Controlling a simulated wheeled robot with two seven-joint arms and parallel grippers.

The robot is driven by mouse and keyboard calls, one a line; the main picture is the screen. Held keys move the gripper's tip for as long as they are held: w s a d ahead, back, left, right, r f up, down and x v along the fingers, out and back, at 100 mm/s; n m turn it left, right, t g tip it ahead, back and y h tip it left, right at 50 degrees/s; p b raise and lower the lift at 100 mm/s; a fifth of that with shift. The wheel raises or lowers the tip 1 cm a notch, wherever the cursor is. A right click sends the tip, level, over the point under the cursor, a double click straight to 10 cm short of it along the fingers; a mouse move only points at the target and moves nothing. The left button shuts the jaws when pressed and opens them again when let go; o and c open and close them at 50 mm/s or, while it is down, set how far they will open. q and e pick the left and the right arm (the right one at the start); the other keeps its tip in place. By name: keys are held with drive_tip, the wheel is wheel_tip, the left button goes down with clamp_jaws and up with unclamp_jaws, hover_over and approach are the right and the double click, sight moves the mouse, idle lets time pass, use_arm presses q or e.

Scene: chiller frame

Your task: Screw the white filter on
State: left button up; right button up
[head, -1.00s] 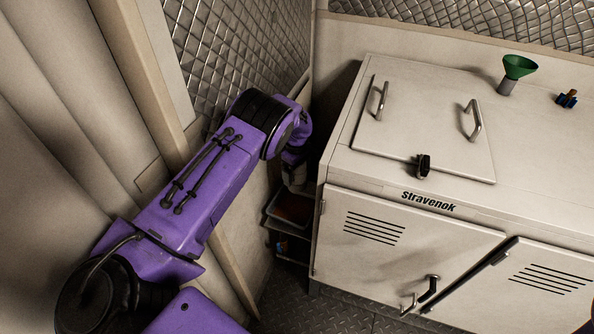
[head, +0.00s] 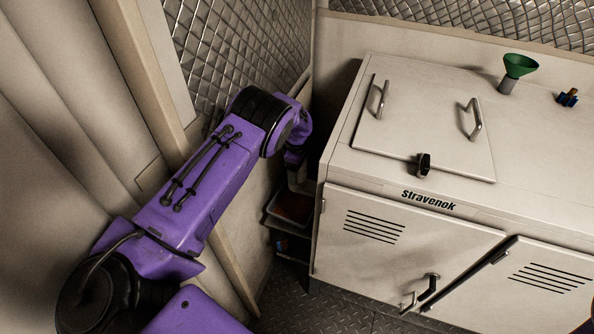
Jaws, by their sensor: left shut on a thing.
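My left arm reaches in from the left, and its wrist bends down into the dark gap between the wall and the white cabinet. My left gripper (head: 297,181) is small and shadowed there, above a shelf tray. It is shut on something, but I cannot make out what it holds. I cannot pick out the white filter or the place it screws onto. My right gripper is not in view.
The cabinet (head: 430,225) marked Stravenok stands at the right, with a closed lid (head: 425,125) on top. A tray (head: 290,209) sits in the narrow gap.

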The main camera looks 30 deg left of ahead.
use_arm(q)
drive_tip(key=m, duration=0.5)
drive_tip(key=shift+f+b, duration=0.15)
drive_tip(key=shift+b, duration=0.2)
drive_tip(key=o, duration=0.8)
drive_tip(key=m, duration=0.2)
drive_tip(key=shift+w+m, duration=0.1)
drive_tip(key=shift+m, duration=0.2)
drive_tip(key=o, duration=0.5)
drive_tip(key=shift+r, duration=0.25)
drive_tip(key=shift+r, duration=0.4)
wheel_tip(320, 180, up, 10)
drive_tip(key=shift+f+b, duration=0.25)
drive_tip(key=shift+b, duration=0.9)
